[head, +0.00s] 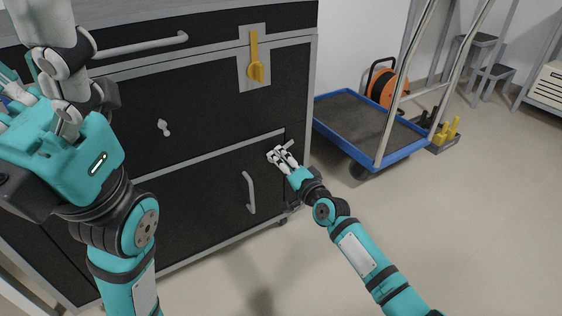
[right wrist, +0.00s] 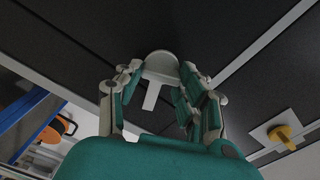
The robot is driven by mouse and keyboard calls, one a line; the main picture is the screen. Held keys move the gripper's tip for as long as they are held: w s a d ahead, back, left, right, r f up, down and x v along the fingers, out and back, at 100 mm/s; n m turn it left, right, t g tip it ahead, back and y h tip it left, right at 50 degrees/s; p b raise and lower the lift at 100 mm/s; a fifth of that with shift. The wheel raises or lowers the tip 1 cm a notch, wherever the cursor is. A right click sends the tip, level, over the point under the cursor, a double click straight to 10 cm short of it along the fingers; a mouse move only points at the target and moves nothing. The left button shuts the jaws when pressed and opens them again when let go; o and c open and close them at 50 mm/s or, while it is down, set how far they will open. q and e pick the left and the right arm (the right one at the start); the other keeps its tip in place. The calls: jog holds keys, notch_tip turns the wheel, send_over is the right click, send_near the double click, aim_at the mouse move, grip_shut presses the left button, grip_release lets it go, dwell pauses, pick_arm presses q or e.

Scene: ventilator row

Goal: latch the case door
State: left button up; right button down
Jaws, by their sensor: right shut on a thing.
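The case is a dark cabinet with a lower door (head: 205,205) that carries a vertical grey bar handle (head: 249,192). The door looks flush with the front. My right gripper (head: 279,156) is at this door's upper right corner. In the right wrist view its fingers (right wrist: 160,88) are closed around a pale grey latch piece (right wrist: 161,66) with a rounded end and a flat stem. In the head view the fingers hide most of that latch. My left gripper (head: 65,115) is large at the left, close to the camera and away from the door; its finger opening is unclear.
A yellow handle (head: 255,70) on a grey plate sits higher on the cabinet. A small grey knob (head: 163,128) is on the panel above the door. A blue cart (head: 385,160) stands right of the cabinet, with an orange reel (head: 386,88) behind. The floor in front is clear.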

jog(key=shift+f+m, duration=0.15)
jog(key=shift+m, duration=2.15)
jog(key=c, duration=0.8)
grip_release()
jog(key=v, duration=1.2)
